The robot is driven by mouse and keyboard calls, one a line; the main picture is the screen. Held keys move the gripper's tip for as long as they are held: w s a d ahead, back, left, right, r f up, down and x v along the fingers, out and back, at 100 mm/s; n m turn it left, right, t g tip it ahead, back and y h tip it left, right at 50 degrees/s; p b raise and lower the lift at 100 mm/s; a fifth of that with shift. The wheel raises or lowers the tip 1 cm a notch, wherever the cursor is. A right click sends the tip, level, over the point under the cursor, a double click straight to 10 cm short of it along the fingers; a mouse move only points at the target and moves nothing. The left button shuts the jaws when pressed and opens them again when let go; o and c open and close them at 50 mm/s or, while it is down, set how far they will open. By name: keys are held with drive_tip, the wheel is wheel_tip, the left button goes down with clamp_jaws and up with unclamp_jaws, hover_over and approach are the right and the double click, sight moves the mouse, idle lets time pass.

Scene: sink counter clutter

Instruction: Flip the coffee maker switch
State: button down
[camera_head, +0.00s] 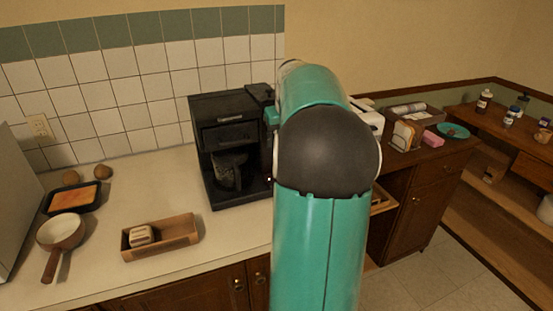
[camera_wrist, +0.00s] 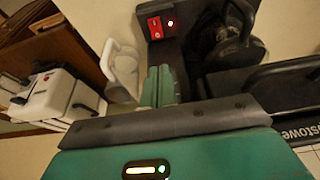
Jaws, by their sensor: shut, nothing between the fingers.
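The black coffee maker (camera_head: 208,140) stands on the counter against the tiled wall, with a dark carafe (camera_head: 229,172) in it. In the wrist view the coffee maker (camera_wrist: 183,57) shows a red switch (camera_wrist: 155,28) on a dark panel, with a small glowing light beside it. The carafe (camera_wrist: 232,50) is to the right of the switch. My gripper (camera_wrist: 161,72) is shut and empty, its teal fingers just below the switch in the picture. A gap shows between the fingertips and the switch. In the head view my arm hides the switch and most of the gripper.
A wooden tray (camera_head: 184,232) with a bread-like item, a pan (camera_head: 62,232) and a dark tray (camera_head: 62,204) lie on the counter to the left. A white appliance (camera_wrist: 58,95) and a white mug-like object (camera_wrist: 120,70) lie left of my fingers in the wrist view.

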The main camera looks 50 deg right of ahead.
drive_tip(key=x, duration=1.3)
drive_tip(key=shift+s+a+f, duration=0.15)
drive_tip(key=shift+s+f, duration=0.1)
drive_tip(key=shift+f, duration=0.15)
drive_tip(key=shift+f, duration=0.25)
drive_tip(key=shift+s+a, duration=0.4)
drive_tip(key=shift+s, duration=0.25)
drive_tip(key=shift+r, duration=0.1)
drive_tip(key=shift+a+r, duration=0.1)
drive_tip(key=shift+r, duration=0.5)
drive_tip(key=v, duration=1.2)
drive_tip(key=shift+r, duration=0.4)
